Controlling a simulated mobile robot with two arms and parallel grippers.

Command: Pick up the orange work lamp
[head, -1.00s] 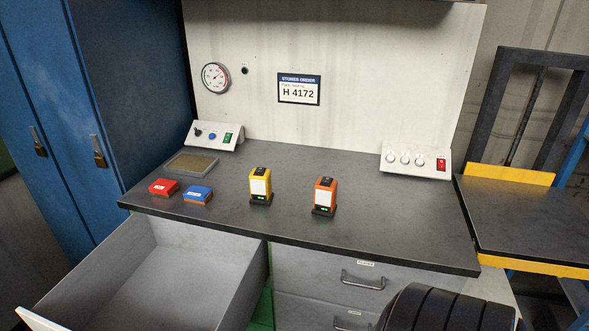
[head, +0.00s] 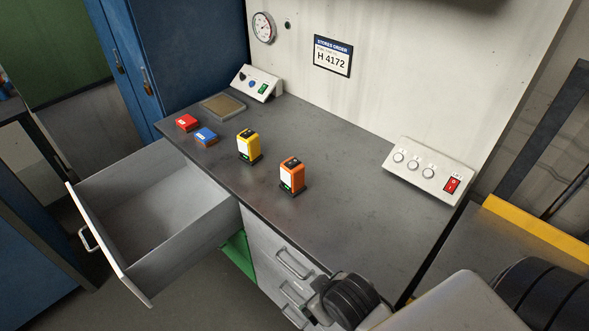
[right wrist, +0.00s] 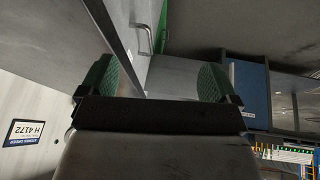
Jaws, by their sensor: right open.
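The orange work lamp (head: 292,175) stands upright on the dark workbench top (head: 345,205), near its front edge. It has a white label, a dark top and a green light at its base. My right gripper shows in the right wrist view (right wrist: 156,80), open and empty, with its green-padded fingers wide apart. In the head view my right arm comes in at the lower right, in front of the bench and apart from the lamp. The lamp is not visible in the right wrist view. My left gripper is not in view.
A yellow lamp (head: 248,146) stands just left of the orange one. Beyond it are a blue box (head: 206,136), a red box (head: 187,123) and a shallow tray (head: 222,107). An open drawer (head: 150,215) juts out at the left. The bench right of the orange lamp is clear.

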